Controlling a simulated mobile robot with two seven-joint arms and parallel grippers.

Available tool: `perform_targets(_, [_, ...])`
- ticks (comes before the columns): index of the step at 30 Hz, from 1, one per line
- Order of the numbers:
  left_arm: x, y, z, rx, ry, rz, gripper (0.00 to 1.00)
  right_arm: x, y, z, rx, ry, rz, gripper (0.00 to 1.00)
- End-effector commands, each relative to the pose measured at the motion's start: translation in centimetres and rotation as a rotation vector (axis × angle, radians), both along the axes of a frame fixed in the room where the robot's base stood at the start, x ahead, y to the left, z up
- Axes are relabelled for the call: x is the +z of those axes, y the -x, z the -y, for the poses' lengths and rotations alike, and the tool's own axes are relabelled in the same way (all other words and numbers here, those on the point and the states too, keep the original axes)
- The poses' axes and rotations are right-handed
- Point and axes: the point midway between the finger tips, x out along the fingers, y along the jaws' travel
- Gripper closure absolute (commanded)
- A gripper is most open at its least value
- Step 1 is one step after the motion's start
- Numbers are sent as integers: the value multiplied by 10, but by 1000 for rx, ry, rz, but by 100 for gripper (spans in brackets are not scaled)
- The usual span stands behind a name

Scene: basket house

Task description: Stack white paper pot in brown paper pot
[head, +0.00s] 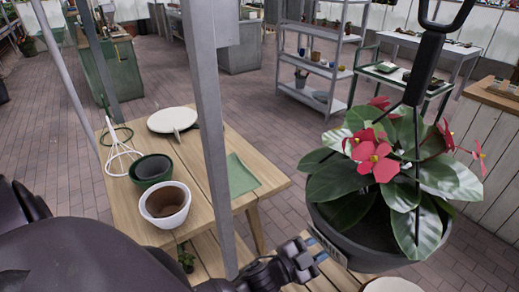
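A white pot (165,221) with a brown inside stands upright on the wooden table at the lower left of the head view. I cannot tell whether the brown is soil, lining or another pot. A dark green pot (136,170) stands right behind it. No separate brown paper pot can be clearly made out. My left gripper (315,249) is at the lower middle, right of the white pot and apart from it. Its two fingers look spread, with nothing seen between them. My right gripper is not in view.
A hanging planter (340,235) with red flowers fills the right side, close to my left gripper. A grey post (208,110) crosses the table (222,140). A white round plate (170,120), wire whisk-like frame (118,150) and green cloth (240,176) lie on the table.

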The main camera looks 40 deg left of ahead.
Motion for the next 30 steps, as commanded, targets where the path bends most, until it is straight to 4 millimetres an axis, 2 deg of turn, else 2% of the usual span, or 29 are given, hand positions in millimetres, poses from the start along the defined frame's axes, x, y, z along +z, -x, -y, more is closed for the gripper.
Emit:
perform_targets(1, [-19,16,-25,91,54,-107,70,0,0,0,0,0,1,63])
perform_targets(3, [-44,39,-55,203,126,-250,70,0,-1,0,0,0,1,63])
perform_targets(6, [-75,76,-88,329,211,-435,70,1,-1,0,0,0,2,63])
perform_targets(9, [-97,108,-108,412,278,-578,70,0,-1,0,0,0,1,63])
perform_targets(12, [-109,131,-119,460,323,-671,70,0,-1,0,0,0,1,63])
perform_targets(16, [-115,143,-124,481,345,-719,70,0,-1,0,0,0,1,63])
perform_targets(30, [-116,143,-123,481,346,-720,70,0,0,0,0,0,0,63])
